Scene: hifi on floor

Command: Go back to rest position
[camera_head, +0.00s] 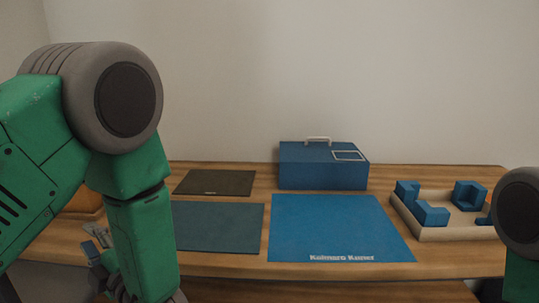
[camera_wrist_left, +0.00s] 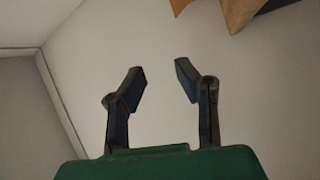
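My left arm is large in the left of the head view. Its gripper (camera_head: 98,262) is partly hidden behind my green forearm, over the left end of the table. In the left wrist view the two dark fingers of the left gripper (camera_wrist_left: 160,82) stand apart with nothing between them, in front of a plain pale surface. A part of my right arm shows at the right edge of the head view; its gripper is out of view.
A wooden table (camera_head: 225,261) holds a blue box (camera_head: 315,172) with a handle, a large blue mat (camera_head: 335,225), a teal mat (camera_head: 218,225), a dark mat (camera_head: 216,182) and a wooden tray (camera_head: 457,233) with blue blocks (camera_head: 431,215). An orange object (camera_head: 84,203) is partly behind my left arm.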

